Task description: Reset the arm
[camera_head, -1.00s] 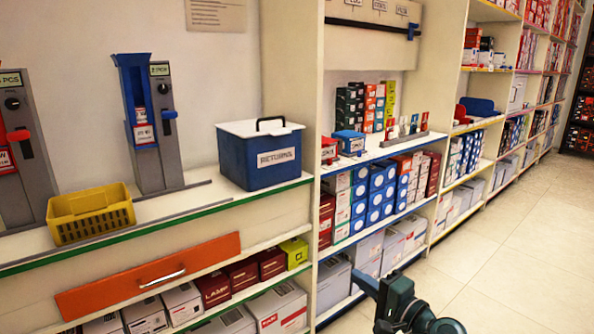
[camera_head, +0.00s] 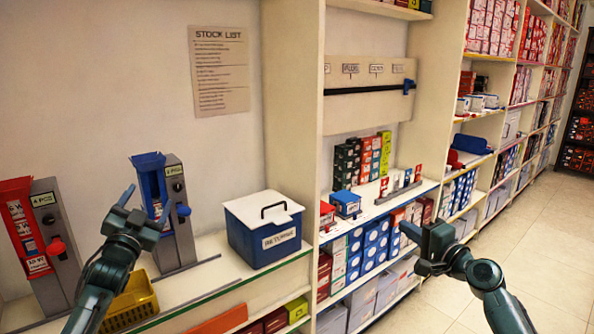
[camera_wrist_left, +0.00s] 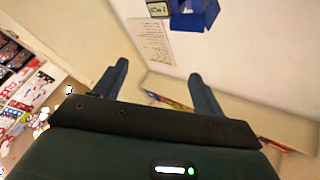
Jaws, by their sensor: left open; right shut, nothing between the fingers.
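My left gripper (camera_head: 142,204) is raised at the left of the head view, in front of the blue dispenser. It is open, and in the left wrist view its two fingers (camera_wrist_left: 159,76) stand wide apart with nothing between them. My right gripper (camera_head: 412,234) is raised at the right of the head view, in front of the lower shelves. It is shut and holds nothing. Both arms are up and apart from each other.
A yellow basket (camera_head: 134,304) sits on the counter, partly behind my left arm. The blue dispenser (camera_head: 165,206), a red dispenser (camera_head: 35,230) and a blue returns box (camera_head: 264,243) stand along it. Stocked shelves line the right; floor (camera_head: 545,235) there is clear.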

